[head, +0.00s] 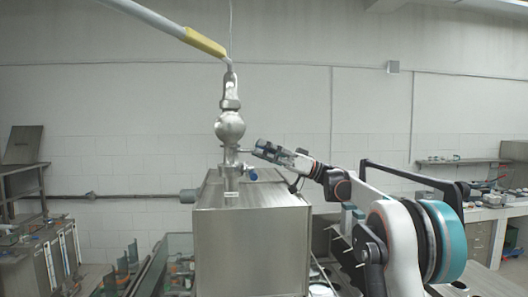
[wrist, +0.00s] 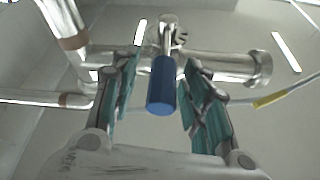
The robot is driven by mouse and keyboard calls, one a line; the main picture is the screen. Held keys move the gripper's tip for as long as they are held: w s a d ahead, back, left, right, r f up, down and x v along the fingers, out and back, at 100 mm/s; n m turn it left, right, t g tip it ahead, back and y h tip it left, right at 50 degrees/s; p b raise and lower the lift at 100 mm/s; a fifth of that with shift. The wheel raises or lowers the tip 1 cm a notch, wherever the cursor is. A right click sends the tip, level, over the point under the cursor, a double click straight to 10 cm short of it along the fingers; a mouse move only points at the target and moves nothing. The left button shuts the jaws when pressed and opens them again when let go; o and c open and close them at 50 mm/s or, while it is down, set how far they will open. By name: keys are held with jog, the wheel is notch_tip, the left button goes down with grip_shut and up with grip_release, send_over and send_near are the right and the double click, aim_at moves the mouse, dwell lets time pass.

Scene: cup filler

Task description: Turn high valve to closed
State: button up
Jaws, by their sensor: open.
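The blue valve handle (wrist: 161,86) hangs from a metal collar on a horizontal steel pipe (wrist: 215,66) in the wrist view. My gripper (wrist: 158,80) is open, with its teal fingers on either side of the handle and a gap visible on both sides. In the head view my gripper (head: 260,148) is beside the upright steel fitting (head: 230,125), just right of its neck. The handle between the fingers is hard to make out there. A second blue valve part (head: 251,175) shows lower down, below my gripper.
A steel box (head: 250,235) stands under the fitting. A pale pipe with a yellow sleeve (head: 205,42) slopes down to the fitting's top. In the wrist view more pipework (wrist: 62,15) lies at the left. Benches stand left and right, and the air above my gripper is clear.

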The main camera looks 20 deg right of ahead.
jog(key=v, duration=1.2)
jog(key=shift+w, duration=0.1)
